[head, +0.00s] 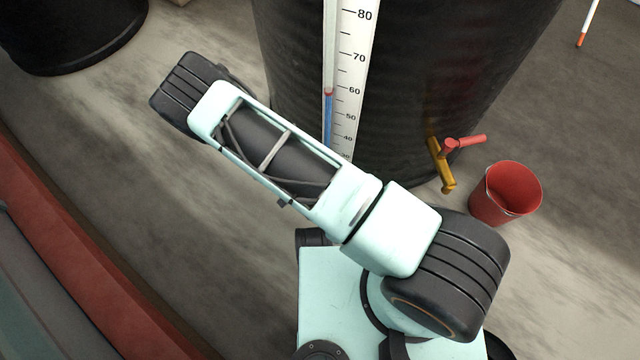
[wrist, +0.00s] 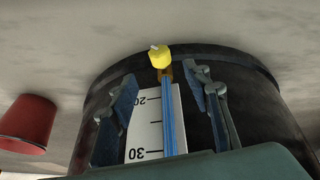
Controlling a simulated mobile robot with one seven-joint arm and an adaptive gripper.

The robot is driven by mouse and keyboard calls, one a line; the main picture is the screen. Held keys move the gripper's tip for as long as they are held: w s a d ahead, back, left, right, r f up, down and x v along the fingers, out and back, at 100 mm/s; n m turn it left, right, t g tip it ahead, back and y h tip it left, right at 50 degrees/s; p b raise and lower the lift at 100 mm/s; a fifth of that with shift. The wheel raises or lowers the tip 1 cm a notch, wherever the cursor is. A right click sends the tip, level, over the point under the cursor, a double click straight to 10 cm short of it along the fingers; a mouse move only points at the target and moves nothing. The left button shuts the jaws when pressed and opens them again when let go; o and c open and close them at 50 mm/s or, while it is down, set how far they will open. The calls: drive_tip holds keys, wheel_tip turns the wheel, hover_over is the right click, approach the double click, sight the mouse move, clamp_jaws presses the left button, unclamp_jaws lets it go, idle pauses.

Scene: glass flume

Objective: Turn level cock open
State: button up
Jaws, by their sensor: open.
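A small yellow knob (wrist: 159,57) with a pale tip sits on a brass fitting at the end of the gauge tube in the wrist view; it appears to be the level cock. Whether it is open or shut I cannot tell. The tube (wrist: 172,117) holds blue liquid and runs along a white scale (wrist: 143,128) on a black barrel (wrist: 262,110). My gripper (wrist: 163,84) is open and empty, its fingers apart on either side of the tube and scale. In the head view my arm hides the gauge's lower end and the gripper.
In the head view a brass tap (head: 440,165) with a red lever (head: 465,143) sticks out of the barrel (head: 430,60). A red bucket (head: 506,193) stands beside it. Another black barrel (head: 70,35) is at upper left. A red edge (head: 75,255) runs along the left.

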drive_tip(key=b+x, duration=0.3)
drive_tip(key=x, duration=0.7)
drive_tip(key=shift+f+b, duration=0.2)
drive_tip(key=shift+b, duration=0.15)
drive_tip(key=shift+c, duration=0.4)
drive_tip(key=c, duration=1.1)
